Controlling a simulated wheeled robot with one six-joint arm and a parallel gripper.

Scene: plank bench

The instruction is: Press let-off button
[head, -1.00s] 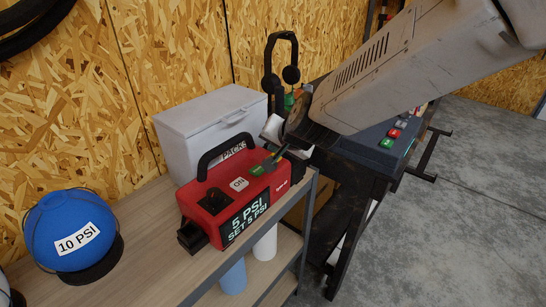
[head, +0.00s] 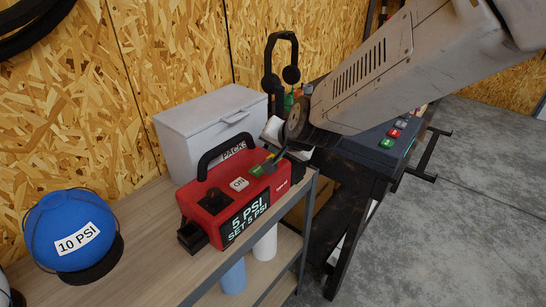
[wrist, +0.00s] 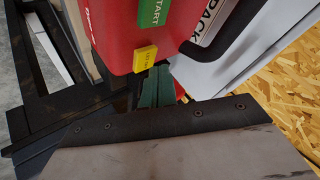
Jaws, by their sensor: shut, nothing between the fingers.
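The red inflator (head: 214,203) stands on the wooden shelf, its front display reading "5 PSI, SET 5 PSI". Its top has a white ON switch (head: 239,184), a green START button (wrist: 154,12) and a yellow button (wrist: 145,57), which also shows in the head view (head: 269,158). The yellow button's lettering is too small to read. My gripper (wrist: 157,72) is shut and empty, its green fingers close together. In the head view, its tips (head: 275,160) are right beside the yellow button; I cannot tell whether they touch it.
A black carrying handle (head: 203,160) arches over the inflator. A grey box (head: 190,135) stands behind it. A blue ball (head: 62,222) labelled "10 PSI" sits on a black ring at left. A dark bench with a button panel (head: 385,145) stands at right.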

